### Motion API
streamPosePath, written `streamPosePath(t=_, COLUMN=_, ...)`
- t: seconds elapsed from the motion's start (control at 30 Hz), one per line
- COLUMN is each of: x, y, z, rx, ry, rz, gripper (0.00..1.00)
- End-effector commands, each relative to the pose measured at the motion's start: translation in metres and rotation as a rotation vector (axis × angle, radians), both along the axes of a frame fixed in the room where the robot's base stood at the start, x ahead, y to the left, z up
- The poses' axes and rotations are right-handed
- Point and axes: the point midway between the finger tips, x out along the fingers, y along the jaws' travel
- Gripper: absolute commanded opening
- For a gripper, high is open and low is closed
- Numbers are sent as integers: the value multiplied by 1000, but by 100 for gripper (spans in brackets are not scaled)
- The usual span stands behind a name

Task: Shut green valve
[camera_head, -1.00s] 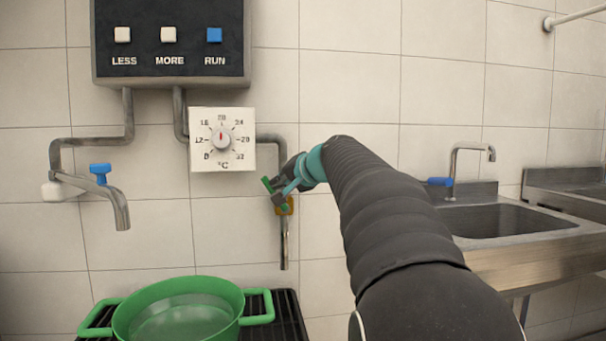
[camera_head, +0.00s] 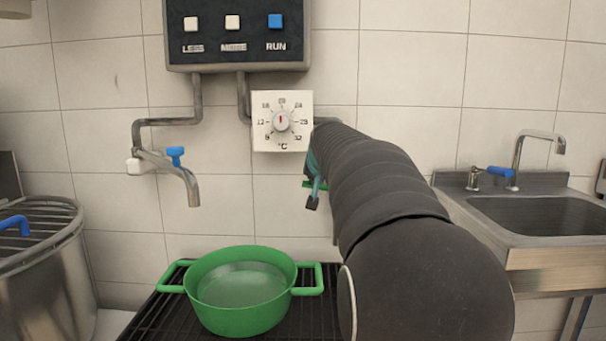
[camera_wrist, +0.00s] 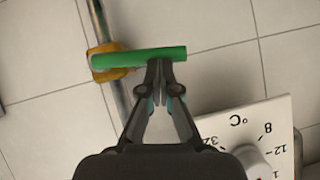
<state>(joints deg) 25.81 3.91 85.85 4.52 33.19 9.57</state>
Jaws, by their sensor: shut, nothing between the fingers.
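The green valve handle (camera_wrist: 140,58) is a bar lying crosswise to its pipe, with an orange valve body (camera_wrist: 103,62) at its left end in the wrist view. My gripper (camera_wrist: 161,70) is shut and empty, its fingertips at the handle's lower edge in that view, right of the valve body. I cannot tell whether they touch it. In the head view my arm hides the valve body and most of its pipe. Only a bit of the green handle (camera_head: 307,184) shows beside my gripper (camera_head: 312,203).
A temperature dial (camera_head: 282,121) is close to my gripper, under a button panel (camera_head: 238,35). A blue-handled tap (camera_head: 175,155) is at left. A green pot (camera_head: 240,306) of liquid stands on a black grate (camera_head: 172,318) below. A metal drum (camera_head: 45,285) and a sink (camera_head: 540,215) flank the grate.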

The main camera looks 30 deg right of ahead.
Motion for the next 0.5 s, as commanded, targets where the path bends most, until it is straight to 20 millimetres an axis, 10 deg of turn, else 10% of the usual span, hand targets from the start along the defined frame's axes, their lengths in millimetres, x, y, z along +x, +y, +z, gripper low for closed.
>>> streamPosePath(t=0.5, x=1, y=-1, z=-10, rx=1, ry=0, rz=-7, gripper=0)
